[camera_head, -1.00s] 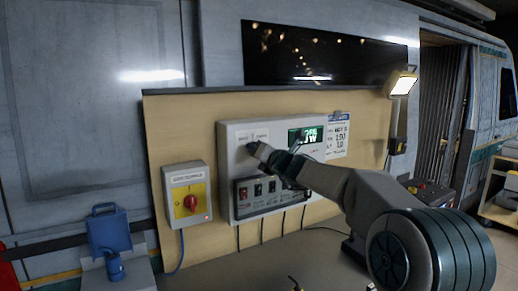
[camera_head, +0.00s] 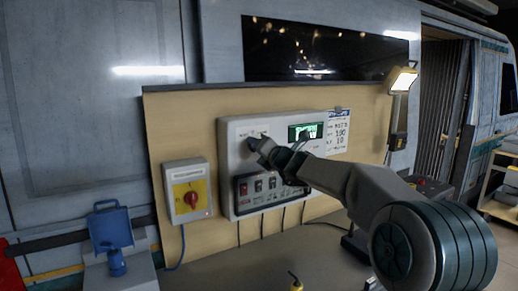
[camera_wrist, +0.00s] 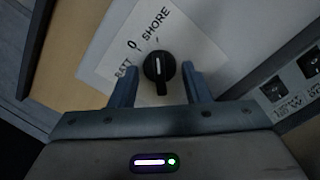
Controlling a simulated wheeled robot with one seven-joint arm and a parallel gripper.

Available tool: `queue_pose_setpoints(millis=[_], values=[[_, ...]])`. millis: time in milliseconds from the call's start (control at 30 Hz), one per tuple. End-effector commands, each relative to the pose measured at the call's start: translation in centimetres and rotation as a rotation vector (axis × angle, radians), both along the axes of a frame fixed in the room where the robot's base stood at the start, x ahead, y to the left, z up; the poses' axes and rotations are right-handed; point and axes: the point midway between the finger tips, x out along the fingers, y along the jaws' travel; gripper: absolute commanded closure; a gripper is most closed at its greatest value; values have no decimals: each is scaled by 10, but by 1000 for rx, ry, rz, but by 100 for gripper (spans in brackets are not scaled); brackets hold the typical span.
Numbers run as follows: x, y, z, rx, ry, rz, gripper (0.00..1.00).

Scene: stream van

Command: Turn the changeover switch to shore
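The changeover switch is a black knob (camera_wrist: 158,70) with a white line, on a white label printed BATT, 0 and SHORE. In the wrist view its white line points nearly straight up the picture, on the SHORE side of the 0. My gripper (camera_wrist: 159,72) is open, with one blue-grey finger on each side of the knob and a visible gap to each. Whether the fingers reach past the knob's face cannot be told.
A lit green display (camera_head: 305,131) is to the right on the panel, with a row of small switches (camera_head: 258,186) below. A blue socket (camera_head: 110,229) is at the lower left.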

Motion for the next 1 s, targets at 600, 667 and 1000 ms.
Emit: queue_pose_setpoints(millis=[600,667,1000], values=[[-24,-14,-2,-4,-1,1,46],[-33,-20,-1,-5,-2,2,46],[-84,-56,0,-5,-2,-1,46]])
